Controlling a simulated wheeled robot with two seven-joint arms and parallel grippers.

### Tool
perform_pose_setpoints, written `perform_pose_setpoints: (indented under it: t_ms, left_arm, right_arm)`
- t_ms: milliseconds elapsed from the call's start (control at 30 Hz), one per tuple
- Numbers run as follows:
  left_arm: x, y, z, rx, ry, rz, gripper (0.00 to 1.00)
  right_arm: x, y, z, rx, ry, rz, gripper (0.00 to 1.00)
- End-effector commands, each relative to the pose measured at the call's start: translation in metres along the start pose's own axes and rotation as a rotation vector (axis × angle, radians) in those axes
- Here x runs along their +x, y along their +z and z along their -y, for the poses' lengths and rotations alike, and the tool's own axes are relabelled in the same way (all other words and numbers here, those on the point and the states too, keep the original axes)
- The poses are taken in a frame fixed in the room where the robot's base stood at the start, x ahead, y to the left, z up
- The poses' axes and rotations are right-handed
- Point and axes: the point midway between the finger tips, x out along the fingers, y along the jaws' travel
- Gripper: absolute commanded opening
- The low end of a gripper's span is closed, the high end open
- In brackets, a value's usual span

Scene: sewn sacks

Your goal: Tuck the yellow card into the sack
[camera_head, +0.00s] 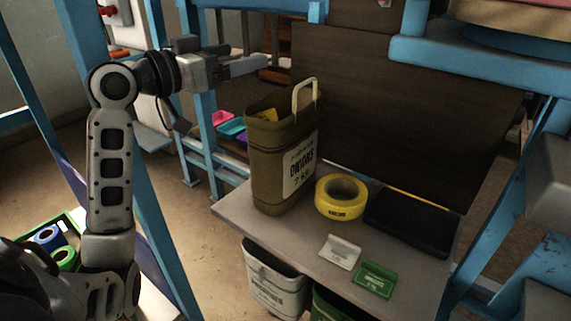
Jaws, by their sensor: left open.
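The brown sack (268,168) stands upright on the grey table, with a pale printed label and a cream handle loop on its right side. A yellow piece (266,115), which looks like the yellow card, shows inside the sack's open mouth. Its lower part is hidden by the sack wall. My left gripper (262,66) is open, above and to the left of the sack, apart from it and with nothing visible between its fingers.
On the table (235,212) are a yellow tape roll (326,206), a black tray (408,226), a white holder (340,252) and a green one (374,279). A dark board (400,120) stands behind. Blue posts frame both sides. A white bin (273,283) sits below.

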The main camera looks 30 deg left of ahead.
Motion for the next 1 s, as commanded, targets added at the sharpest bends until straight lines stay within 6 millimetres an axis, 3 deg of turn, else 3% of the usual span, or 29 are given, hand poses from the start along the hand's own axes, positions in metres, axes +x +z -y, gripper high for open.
perform_pose_setpoints:
  t_ms: [100, 333, 867, 1000]
  left_arm:
    - [-0.025, 0.003, 0.000, 0.002, -0.002, 0.002, 0.88]
    - [-0.051, 0.001, 0.000, 0.000, 0.000, 0.000, 0.88]
    - [-0.055, 0.000, 0.000, -0.001, 0.001, 0.001, 0.88]
    - [-0.047, 0.024, -0.003, -0.032, -0.003, 0.058, 0.88]
  right_arm:
    - [0.002, 0.003, 0.000, 0.005, -0.003, -0.006, 0.68]
    - [0.002, 0.006, 0.001, 0.014, -0.007, -0.006, 0.68]
    - [0.001, 0.004, 0.001, 0.023, -0.005, -0.009, 0.68]
    - [0.000, -0.001, -0.002, 0.014, 0.005, -0.025, 0.68]
